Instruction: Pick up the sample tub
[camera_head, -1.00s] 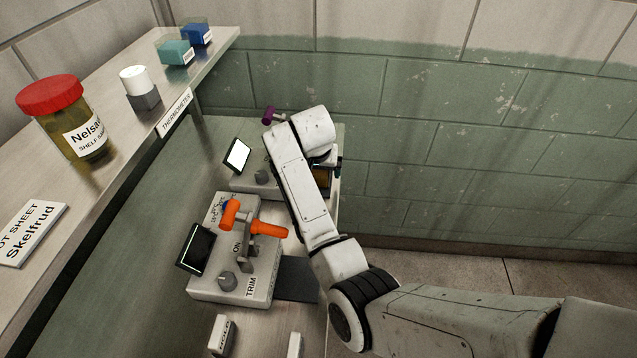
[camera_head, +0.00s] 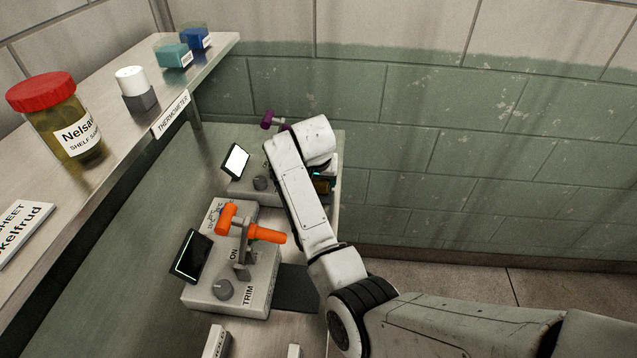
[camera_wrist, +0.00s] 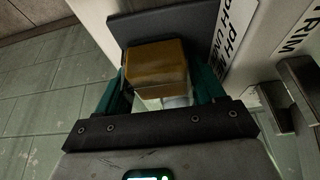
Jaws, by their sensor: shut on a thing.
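The sample tub looks like a small boxy amber tub (camera_wrist: 155,64) with a paler, clear-looking lower part. In the wrist view it sits between the teal fingers of my gripper (camera_wrist: 160,88), which is shut on it. A dark plate (camera_wrist: 160,27) stands just beyond the tub in the wrist view. I cannot tell whether the tub is clear of the surface under it.
A control box (camera_head: 225,290) with an orange-handled lever stands near my arm, with another box (camera_head: 242,190) behind it. The shelf (camera_head: 110,160) at left holds a red-lidded jar (camera_head: 62,120), a white-topped item (camera_head: 134,85), a teal tub (camera_head: 174,55) and a blue tub (camera_head: 195,37).

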